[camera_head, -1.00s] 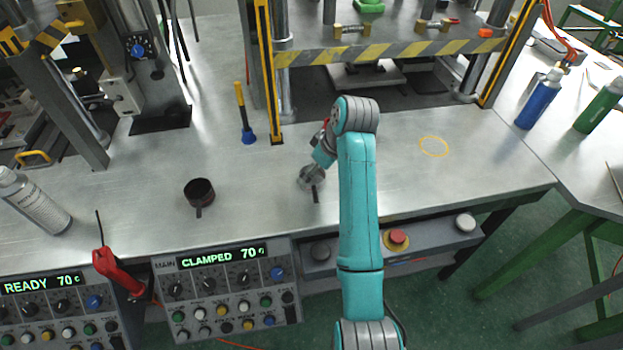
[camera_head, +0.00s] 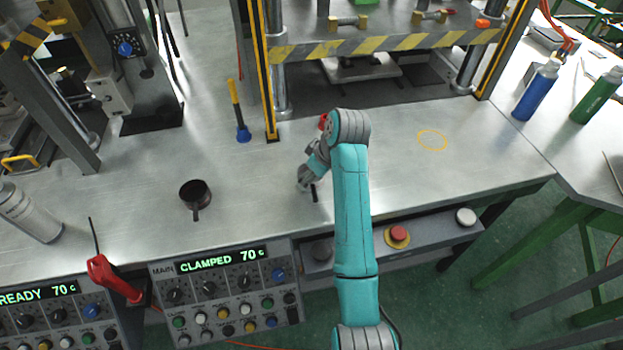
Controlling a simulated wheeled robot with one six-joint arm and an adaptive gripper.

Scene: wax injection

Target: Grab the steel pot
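The steel pot is mostly hidden under my gripper on the metal table. Only its short black handle (camera_head: 314,193) shows clearly, pointing toward the table's front edge. My gripper (camera_head: 303,184) is low over the table, right at the pot, with its fingers angled down and to the left. I cannot tell whether the fingers are apart or closed on the pot. My teal arm comes up from the bottom of the picture.
A dark pot (camera_head: 195,194) stands to the left. A press with a striped bar (camera_head: 380,48) rises at the back. A yellow ring (camera_head: 432,140) marks clear table on the right. Control boxes (camera_head: 225,295) line the front.

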